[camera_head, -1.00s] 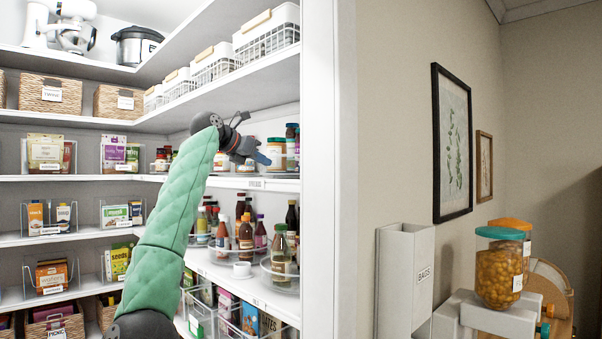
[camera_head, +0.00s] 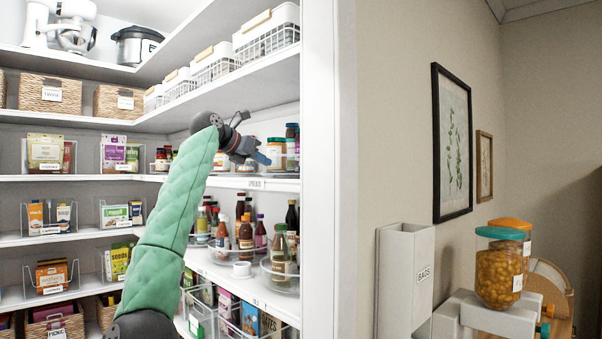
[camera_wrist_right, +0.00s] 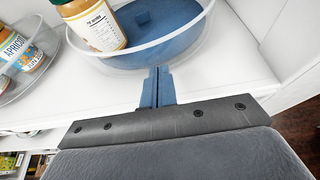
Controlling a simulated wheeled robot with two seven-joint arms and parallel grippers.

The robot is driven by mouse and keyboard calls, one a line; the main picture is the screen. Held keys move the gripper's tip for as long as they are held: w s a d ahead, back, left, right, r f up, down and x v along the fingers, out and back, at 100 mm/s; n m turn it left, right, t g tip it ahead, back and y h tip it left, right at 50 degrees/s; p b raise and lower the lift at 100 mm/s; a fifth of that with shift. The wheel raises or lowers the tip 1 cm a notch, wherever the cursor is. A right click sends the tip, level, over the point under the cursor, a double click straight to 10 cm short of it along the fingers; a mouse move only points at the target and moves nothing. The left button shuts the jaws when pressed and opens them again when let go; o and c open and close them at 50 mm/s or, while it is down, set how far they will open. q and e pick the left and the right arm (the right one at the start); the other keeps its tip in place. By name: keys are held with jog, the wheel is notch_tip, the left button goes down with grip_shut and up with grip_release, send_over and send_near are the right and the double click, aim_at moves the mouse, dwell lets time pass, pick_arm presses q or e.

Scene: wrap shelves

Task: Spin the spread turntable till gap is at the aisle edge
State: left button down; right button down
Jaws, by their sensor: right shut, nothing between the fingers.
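The spread turntable (camera_wrist_right: 190,52) is a round tray with a clear wall and a blue floor, on a white shelf in the right wrist view. Bare blue floor shows right of the jar and towards the front. My right gripper (camera_wrist_right: 158,78) is shut and empty, its blue fingertips at the tray's front rim; contact is unclear. In the head view the right gripper (camera_head: 262,157) is at the spreads shelf, partly covering its jars (camera_head: 276,153). My left gripper is out of view.
A second clear round tray (camera_wrist_right: 40,75) with an apricot jar (camera_wrist_right: 14,46) sits to the left in the wrist view. The white door frame (camera_head: 328,170) rises right of the shelves. Bottles (camera_head: 280,250) stand on the shelf below.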

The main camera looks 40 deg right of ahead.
dwell(0.5)
jog(key=shift+d, duration=0.1)
jog(key=shift+w+d, duration=0.2)
jog(key=shift+d, duration=0.45)
jog(key=shift+w+p, duration=0.1)
jog(key=shift+p, duration=0.25)
jog(key=shift+w+a+r+p, duration=0.1)
jog(key=shift+w+a+p, duration=0.15)
jog(key=shift+w+p, duration=0.4)
jog(key=shift+w+a, duration=0.1)
jog(key=shift+w, duration=0.35)
